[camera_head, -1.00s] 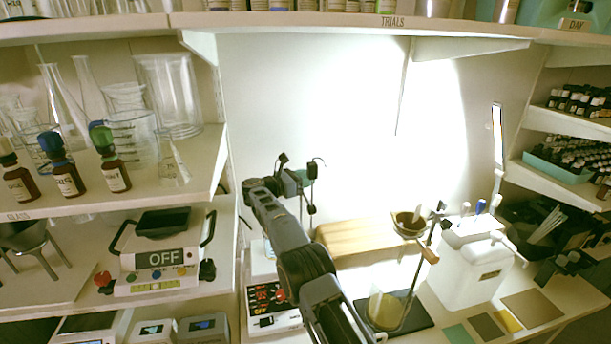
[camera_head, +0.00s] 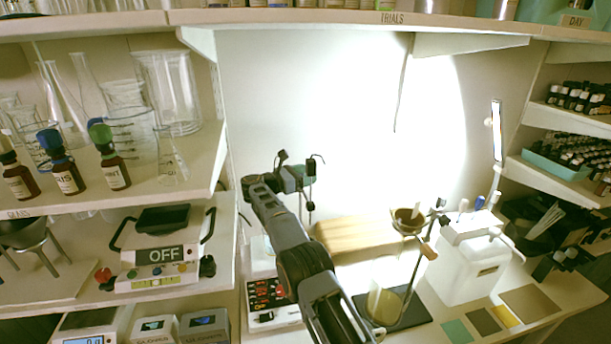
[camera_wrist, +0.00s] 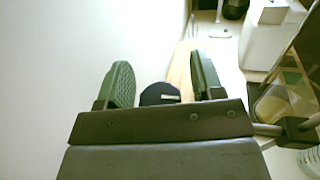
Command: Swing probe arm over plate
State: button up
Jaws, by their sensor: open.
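A black plate (camera_head: 413,315) lies on the bench in the head view, with a glass beaker (camera_head: 382,303) of yellowish liquid on it. A thin stand rod rises beside the beaker, with a wooden-handled arm (camera_head: 426,250) on it; which way the probe arm points is too small to tell. My gripper (camera_head: 305,185) is up and left of the stand, apart from it. In the wrist view my gripper (camera_wrist: 163,85) is open, with a dark round thing (camera_wrist: 160,93) showing between the fingers; whether it is near or far I cannot tell. The beaker shows at right (camera_wrist: 275,105).
A wooden block (camera_head: 350,236) and a brown funnel cup (camera_head: 408,220) stand behind the plate. A white canister (camera_head: 470,265) is to its right, coloured tiles (camera_head: 483,321) at the front right. A box with red buttons (camera_head: 268,300) sits left of my arm. Shelves flank both sides.

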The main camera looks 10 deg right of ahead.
jog(key=b+v, duration=0.1)
jog(key=v, duration=0.6)
jog(key=shift+a+b, duration=0.3)
jog(key=shift+s, duration=0.1)
jog(key=shift+c, duration=0.3)
